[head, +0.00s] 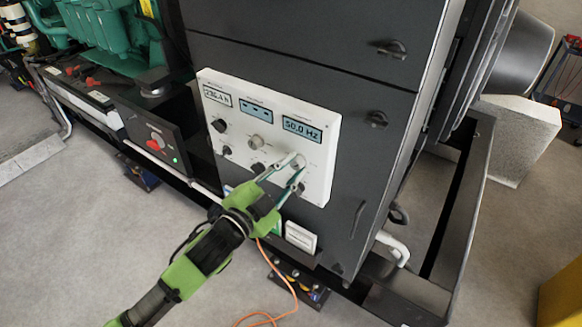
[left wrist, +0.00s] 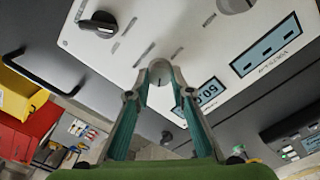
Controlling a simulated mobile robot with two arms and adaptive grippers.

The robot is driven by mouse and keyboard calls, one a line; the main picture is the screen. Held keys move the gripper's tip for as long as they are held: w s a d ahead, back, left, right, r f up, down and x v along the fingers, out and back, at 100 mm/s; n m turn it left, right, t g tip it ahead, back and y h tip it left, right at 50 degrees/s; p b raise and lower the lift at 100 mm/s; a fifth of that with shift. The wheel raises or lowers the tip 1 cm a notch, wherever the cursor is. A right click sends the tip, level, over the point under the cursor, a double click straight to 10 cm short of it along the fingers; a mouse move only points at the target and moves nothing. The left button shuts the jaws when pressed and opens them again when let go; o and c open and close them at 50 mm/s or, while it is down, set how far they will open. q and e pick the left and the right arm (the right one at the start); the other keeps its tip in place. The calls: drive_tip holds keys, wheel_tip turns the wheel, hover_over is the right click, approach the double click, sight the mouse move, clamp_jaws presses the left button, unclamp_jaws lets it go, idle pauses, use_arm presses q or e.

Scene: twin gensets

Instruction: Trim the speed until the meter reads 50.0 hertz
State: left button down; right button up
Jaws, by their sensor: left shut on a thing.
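The white control panel (head: 232,124) is on the dark cabinet front. Its right-hand meter (head: 302,129) reads 50.0 Hz; part of that display (left wrist: 209,92) also shows upside down in the left wrist view. My left gripper (head: 297,172) reaches up to the panel below this meter. In the left wrist view its fingertips (left wrist: 160,88) are closed around a light round knob (left wrist: 160,72). In the head view the fingers partly cover the knob. My right gripper is in neither view.
Other knobs sit on the panel, such as a black one (head: 220,125) at left. A small control box (head: 157,140) with a red switch and green light is left of the panel. An orange cable (head: 279,281) hangs below. Grey floor is open at lower left.

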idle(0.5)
use_arm(q)
drive_tip(key=c, duration=1.8)
unclamp_jaws()
drive_tip(key=v, duration=1.2)
